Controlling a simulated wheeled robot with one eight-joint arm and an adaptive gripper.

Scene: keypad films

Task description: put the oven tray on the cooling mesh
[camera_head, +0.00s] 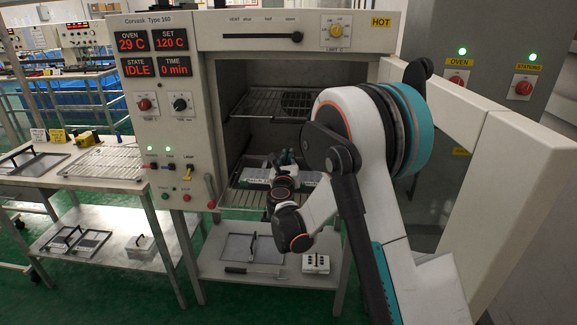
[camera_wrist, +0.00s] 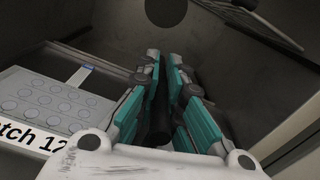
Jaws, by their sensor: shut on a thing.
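The oven tray (camera_head: 255,183) sits low inside the open oven, on or just above the lower rack; I cannot tell which. Its front carries a white label (camera_wrist: 30,143), partly cut off, reading "tch 12" in the wrist view. A pale sheet with round keys (camera_wrist: 50,100) lies in it. My gripper (camera_head: 284,160) is inside the oven at the tray. In the wrist view my gripper (camera_wrist: 165,95) has its teal fingers closed around a dark bar (camera_wrist: 158,125), seemingly the tray's handle. The cooling mesh (camera_head: 104,163) lies on the left bench and looks empty.
The oven door (camera_head: 500,190) stands open at the right, beside my arm. An upper rack (camera_head: 265,104) is above my gripper. The lower shelf (camera_head: 215,265) holds several items.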

